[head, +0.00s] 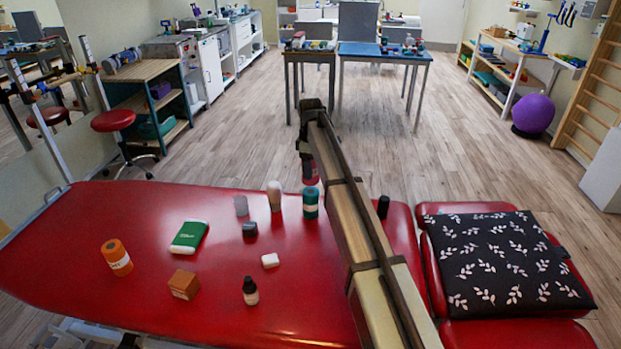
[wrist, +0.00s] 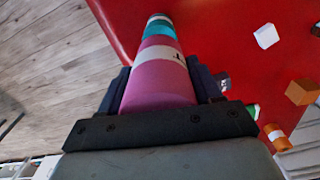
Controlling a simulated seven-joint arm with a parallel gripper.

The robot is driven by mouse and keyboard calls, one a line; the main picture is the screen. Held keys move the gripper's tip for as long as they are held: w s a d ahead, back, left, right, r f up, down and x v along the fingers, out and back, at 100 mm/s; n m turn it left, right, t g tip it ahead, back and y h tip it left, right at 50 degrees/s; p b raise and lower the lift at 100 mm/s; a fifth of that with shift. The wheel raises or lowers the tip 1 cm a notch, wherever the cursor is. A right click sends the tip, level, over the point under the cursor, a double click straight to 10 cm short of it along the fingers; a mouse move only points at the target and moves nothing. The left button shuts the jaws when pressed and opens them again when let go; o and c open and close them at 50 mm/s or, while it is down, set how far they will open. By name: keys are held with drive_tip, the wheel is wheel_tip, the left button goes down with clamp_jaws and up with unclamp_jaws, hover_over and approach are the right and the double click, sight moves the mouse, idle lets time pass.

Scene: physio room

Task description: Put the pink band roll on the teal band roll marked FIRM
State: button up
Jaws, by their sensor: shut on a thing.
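The pink band roll (head: 309,172) is upright in my gripper (head: 306,152), directly over the teal band roll (head: 311,207) on the red treatment table. The teal roll stands upright with a pale label that I cannot read here. In the wrist view my gripper (wrist: 160,90) is shut on the pink roll (wrist: 158,82), with one dark finger on each side. The teal roll (wrist: 159,31) is in line beyond the pink roll's far end. The two rolls look very close; I cannot tell whether they touch.
A beige bottle (head: 274,196) and a grey tube (head: 241,206) stand left of the teal roll, with a dark jar (head: 250,230) in front. An orange roll (head: 117,258), green box (head: 188,237), brown block (head: 184,284), white block (head: 270,260) and dark bottle (head: 250,291) are spread leftward and nearer.

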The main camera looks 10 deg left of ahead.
drive_tip(key=shift+f, duration=2.1)
drive_tip(key=shift+f, duration=0.15)
drive_tip(key=o, duration=1.3)
wheel_tip(320, 180, up, 12)
drive_tip(key=shift+r, duration=0.2)
drive_tip(key=shift+o, duration=0.2)
